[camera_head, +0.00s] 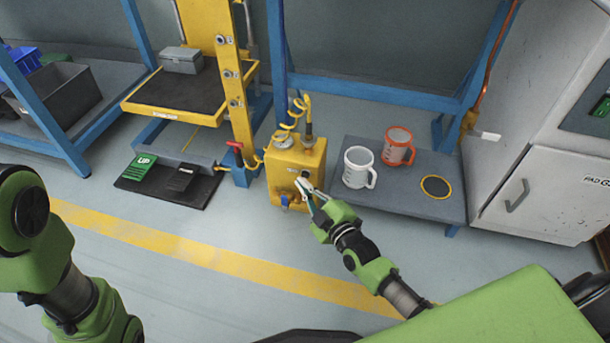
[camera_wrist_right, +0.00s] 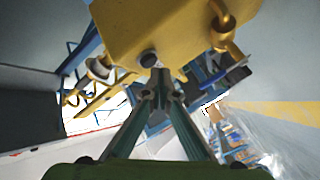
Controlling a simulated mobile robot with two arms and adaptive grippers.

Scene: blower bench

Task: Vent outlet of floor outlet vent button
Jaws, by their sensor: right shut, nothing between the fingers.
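A yellow box (camera_head: 283,160) stands on the floor, with a coiled yellow hose and a round gauge-like fitting on top. A dark round button (camera_wrist_right: 148,58) shows on its face in the right wrist view. My right gripper (camera_head: 305,187) is shut and empty at the front of the box. In the right wrist view its fingertips (camera_wrist_right: 160,82) are close below the button; I cannot tell whether they touch it. A blue lever (camera_head: 284,201) sits low on the box front and also shows in the wrist view (camera_wrist_right: 228,80). My left gripper is out of view; only its arm shows.
A low grey platform (camera_head: 410,204) on the right holds a white mug (camera_head: 357,167) and an orange mug (camera_head: 397,146). A yellow stand (camera_head: 236,100) and a black pedal mat (camera_head: 140,191) are on the left. Open floor lies in front.

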